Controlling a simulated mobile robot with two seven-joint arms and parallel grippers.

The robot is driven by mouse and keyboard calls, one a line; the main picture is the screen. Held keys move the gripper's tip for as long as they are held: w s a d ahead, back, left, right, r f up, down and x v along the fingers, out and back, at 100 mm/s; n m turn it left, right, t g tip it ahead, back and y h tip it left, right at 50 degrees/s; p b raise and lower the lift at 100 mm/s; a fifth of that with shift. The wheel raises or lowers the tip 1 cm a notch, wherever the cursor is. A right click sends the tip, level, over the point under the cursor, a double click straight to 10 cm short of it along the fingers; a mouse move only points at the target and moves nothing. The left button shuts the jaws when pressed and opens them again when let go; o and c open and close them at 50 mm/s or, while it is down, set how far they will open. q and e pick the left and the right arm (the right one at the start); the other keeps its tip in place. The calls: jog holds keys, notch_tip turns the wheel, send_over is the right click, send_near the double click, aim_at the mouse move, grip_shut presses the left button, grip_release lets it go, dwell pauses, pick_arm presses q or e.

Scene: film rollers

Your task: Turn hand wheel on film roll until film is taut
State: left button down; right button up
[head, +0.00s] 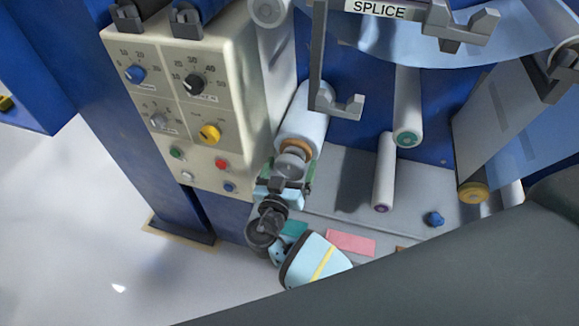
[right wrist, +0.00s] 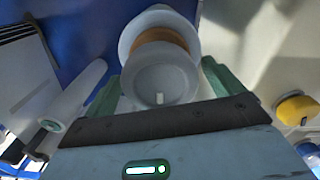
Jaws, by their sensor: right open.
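The film roll (head: 306,112) is a pale cylinder beside the cream control panel, with a tan ring at its near end. The grey hand wheel (head: 291,164) sits on that end; in the right wrist view the wheel (right wrist: 160,82) faces the camera, with a pale mark on it. My right gripper (head: 286,182) is open, its green fingers on either side of the wheel. In the right wrist view the gripper (right wrist: 160,92) straddles the wheel, with the fingers looking apart from it. Blue film (head: 420,45) spans the top right. My left gripper is out of view.
The control panel (head: 190,100) with knobs and buttons stands close left of the roll. Pale rollers (head: 384,175) and a grey bracket (head: 318,60) stand to the right. A blue knob (head: 433,218) and a pink pad (head: 350,242) lie on the grey ledge. Open floor shows lower left.

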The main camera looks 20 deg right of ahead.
jog(key=c, duration=1)
jog(key=shift+f+n+b, duration=0.2)
jog(key=shift+n+b, duration=0.2)
jog(key=shift+b, duration=0.05)
jog(key=shift+n+b, duration=0.4)
jog(key=shift+n, duration=0.2)
jog(key=shift+r+n, duration=0.1)
jog(key=shift+n, duration=0.8)
jog(key=n, duration=0.4)
jog(key=shift+n, duration=0.9)
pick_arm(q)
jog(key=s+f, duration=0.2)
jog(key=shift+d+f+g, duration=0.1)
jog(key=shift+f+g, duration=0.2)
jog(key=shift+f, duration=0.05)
